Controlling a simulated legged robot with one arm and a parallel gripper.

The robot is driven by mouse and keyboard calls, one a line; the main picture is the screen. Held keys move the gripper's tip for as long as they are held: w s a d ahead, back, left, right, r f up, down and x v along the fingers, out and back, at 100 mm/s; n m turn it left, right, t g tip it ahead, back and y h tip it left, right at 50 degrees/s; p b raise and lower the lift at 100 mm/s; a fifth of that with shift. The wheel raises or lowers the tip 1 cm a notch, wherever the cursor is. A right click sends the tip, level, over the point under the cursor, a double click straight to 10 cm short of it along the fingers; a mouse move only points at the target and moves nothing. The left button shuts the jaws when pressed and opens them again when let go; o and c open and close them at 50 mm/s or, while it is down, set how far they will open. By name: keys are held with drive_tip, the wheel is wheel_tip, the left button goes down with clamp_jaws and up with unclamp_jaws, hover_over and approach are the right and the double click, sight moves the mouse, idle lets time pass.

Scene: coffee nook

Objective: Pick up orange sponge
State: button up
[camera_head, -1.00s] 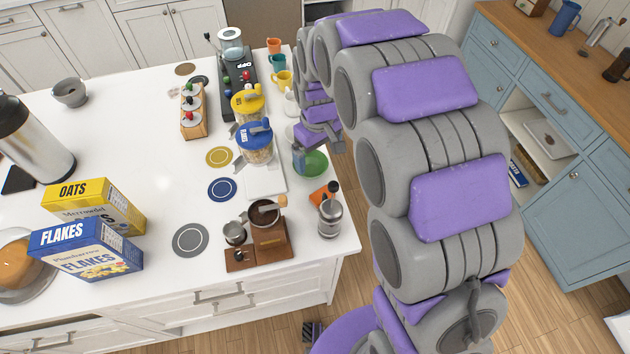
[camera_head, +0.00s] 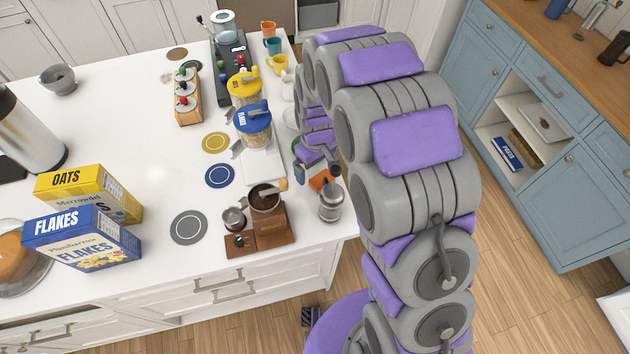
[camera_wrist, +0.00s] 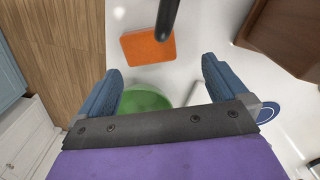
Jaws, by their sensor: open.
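The orange sponge (camera_head: 319,181) lies flat on the white counter near its right edge, left of and behind the metal press (camera_head: 331,201). In the wrist view the sponge (camera_wrist: 148,46) is beyond my fingertips, toward the top, with a dark rod (camera_wrist: 168,17) overlapping its upper right edge. My gripper (camera_wrist: 163,68) is open and empty, with its blue fingers apart. The sponge is not between the fingers. In the head view my gripper (camera_head: 317,168) is just behind the sponge, partly hidden by my arm.
A wooden grinder (camera_head: 268,222) stands left of the sponge. A green round dish (camera_wrist: 146,100) shows between and below my fingers in the wrist view. A white board (camera_head: 262,167) and a blue-lidded jar (camera_head: 253,128) are to the left. The counter edge is close on the right.

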sight(317, 178)
drive_tip(key=d+f, duration=0.3)
drive_tip(key=shift+s+d+f+b, duration=0.1)
drive_tip(key=shift+s+f+b, duration=0.05)
drive_tip(key=shift+f+b, duration=0.15)
drive_tip(key=shift+d+f, duration=0.1)
drive_tip(key=shift+f, duration=0.2)
drive_tip(key=shift+a+f, duration=0.2)
drive_tip(key=shift+a, duration=1.2)
drive_tip(key=shift+c, duration=1.6)
drive_tip(key=shift+d+r, duration=0.1)
drive_tip(key=shift+d, duration=0.85)
drive_tip(key=c, duration=0.5)
drive_tip(key=shift+d, duration=0.25)
drive_tip(key=shift+c, duration=1.1)
drive_tip(key=shift+a, duration=0.9)
drive_tip(key=shift+c, duration=0.4)
drive_tip(key=shift+a+r, duration=0.15)
drive_tip(key=shift+a, duration=0.05)
drive_tip(key=r, duration=0.2)
drive_tip(key=d+r, duration=0.1)
drive_tip(key=r, duration=0.1)
drive_tip(key=d+r, duration=0.1)
drive_tip(key=r, duration=0.1)
drive_tip(key=shift+p, duration=0.4)
wheel_tip(317, 178, up, 12)
drive_tip(key=p, duration=0.1)
drive_tip(key=shift+a, duration=0.2)
